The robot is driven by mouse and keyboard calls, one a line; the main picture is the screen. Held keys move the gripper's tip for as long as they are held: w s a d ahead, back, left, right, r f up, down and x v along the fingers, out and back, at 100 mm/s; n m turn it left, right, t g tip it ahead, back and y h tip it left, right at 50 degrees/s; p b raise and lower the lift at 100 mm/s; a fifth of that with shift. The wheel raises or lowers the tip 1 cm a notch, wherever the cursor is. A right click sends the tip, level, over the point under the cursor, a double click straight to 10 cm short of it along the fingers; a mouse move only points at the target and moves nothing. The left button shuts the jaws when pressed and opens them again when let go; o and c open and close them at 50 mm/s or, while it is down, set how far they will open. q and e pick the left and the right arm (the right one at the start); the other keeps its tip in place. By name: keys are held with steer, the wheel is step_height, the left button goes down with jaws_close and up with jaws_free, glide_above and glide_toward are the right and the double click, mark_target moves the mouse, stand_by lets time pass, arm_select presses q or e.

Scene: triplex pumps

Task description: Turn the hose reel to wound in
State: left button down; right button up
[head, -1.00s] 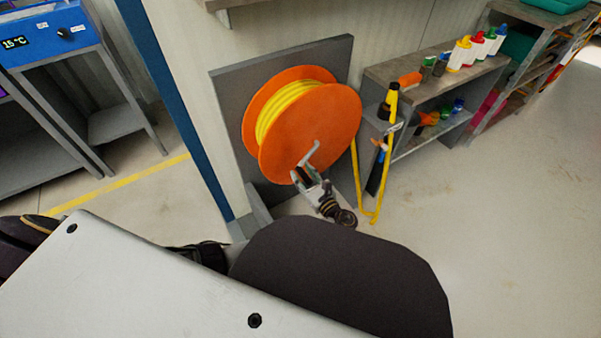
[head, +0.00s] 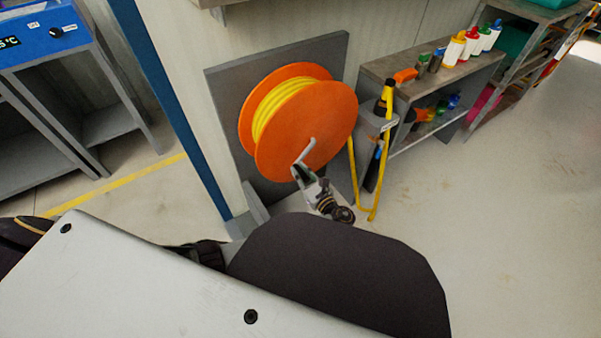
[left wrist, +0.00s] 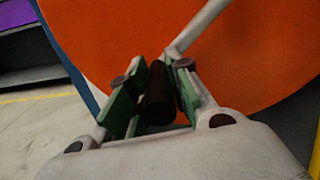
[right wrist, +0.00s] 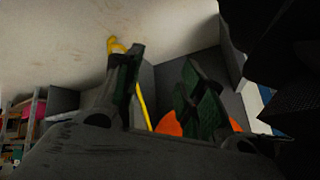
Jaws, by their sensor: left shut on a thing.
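The hose reel (head: 310,125) is an orange drum with yellow hose wound on it, mounted on a grey panel (head: 222,105). A pale crank arm (head: 306,150) crosses its front face and slants down to the left. My left gripper (head: 300,174) is at the crank's lower end. In the left wrist view, my left gripper (left wrist: 153,85) is shut on the dark crank handle (left wrist: 159,95), which lies between its green pads. The orange disc (left wrist: 120,35) fills the background. My right gripper (right wrist: 160,68) shows open and empty in the right wrist view.
Yellow hose hangs in a loop (head: 372,215) right of the reel, beside a grey shelf unit (head: 405,70) with bottles. A blue post (head: 180,115) stands to the left. Open floor (head: 510,200) lies on the right.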

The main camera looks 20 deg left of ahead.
mark_target(284, 154)
steer(key=shift+w+r, duration=0.2)
steer(key=shift+r, duration=0.1)
